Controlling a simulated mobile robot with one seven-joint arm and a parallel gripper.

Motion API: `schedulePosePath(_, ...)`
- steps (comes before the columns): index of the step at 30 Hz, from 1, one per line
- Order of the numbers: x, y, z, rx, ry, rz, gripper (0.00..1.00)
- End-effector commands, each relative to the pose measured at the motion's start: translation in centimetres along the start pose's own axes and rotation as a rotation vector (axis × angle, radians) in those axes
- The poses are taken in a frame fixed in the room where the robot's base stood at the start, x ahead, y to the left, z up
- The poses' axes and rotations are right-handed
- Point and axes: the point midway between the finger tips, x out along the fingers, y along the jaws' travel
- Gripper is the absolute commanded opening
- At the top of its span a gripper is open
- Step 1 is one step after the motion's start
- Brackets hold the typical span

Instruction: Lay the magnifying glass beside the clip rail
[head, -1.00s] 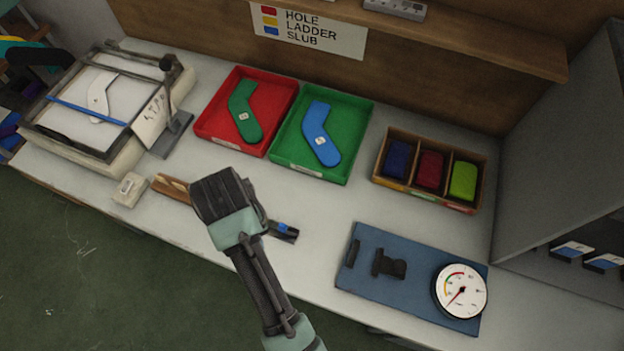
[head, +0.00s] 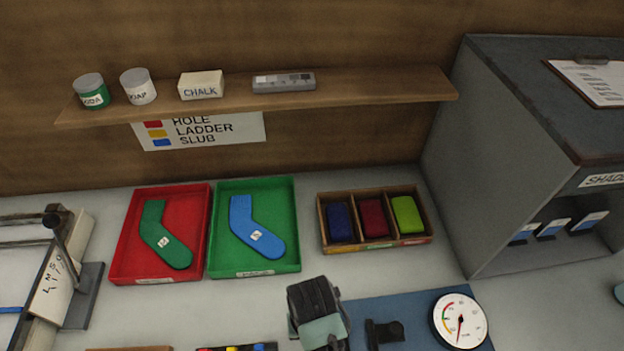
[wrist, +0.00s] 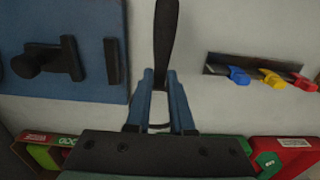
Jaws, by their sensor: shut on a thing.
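My gripper (wrist: 160,78) is shut on the dark handle (wrist: 165,35) of what looks like the magnifying glass. The handle points away from the fingers; I cannot make out the lens. In the head view my gripper (head: 318,315) is at the left edge of the blue board, with its fingertips and the held thing hidden. The clip rail (wrist: 226,70) is a dark bar with blue, yellow and red clips. It lies right of my gripper in the wrist view, apart from it. In the head view the clip rail (head: 237,348) is cut off at the bottom, left of my gripper.
The blue board (head: 408,309) bears a round gauge (head: 459,320) and a black fitting. Behind are a red tray (head: 118,262) and a green tray (head: 291,255) with socks, and a divided box (head: 327,245). A grey cabinet (head: 480,150) stands right. Bare table lies between rail and board.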

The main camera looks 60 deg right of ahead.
Motion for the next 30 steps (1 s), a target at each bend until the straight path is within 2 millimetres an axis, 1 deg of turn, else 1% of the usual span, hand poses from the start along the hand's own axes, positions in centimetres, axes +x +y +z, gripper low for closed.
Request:
schedulePosePath(6, 2.8, 0.0, 0.1, -0.001, -0.003, 0.001, 0.00)
schedulePosePath(9, 3.8, 0.0, 0.0, -0.002, -0.001, 0.001, 0.00)
schedulePosePath(21, 4.4, 0.0, 0.0, -0.002, 0.000, 0.000, 0.00)
schedulePosePath(22, 4.4, 0.0, 0.0, -0.002, 0.000, 0.000, 0.24)
schedulePosePath(24, 4.3, 0.0, 0.0, -0.002, 0.000, 0.000, 0.37)
schedulePosePath(26, 4.3, 0.0, 0.0, -0.002, 0.000, 0.000, 0.48)
schedulePosePath(27, 4.3, 0.0, 0.0, -0.002, 0.000, 0.000, 0.51)
schedulePosePath(30, 4.3, 0.0, 0.0, -0.002, 0.000, 0.000, 0.51)
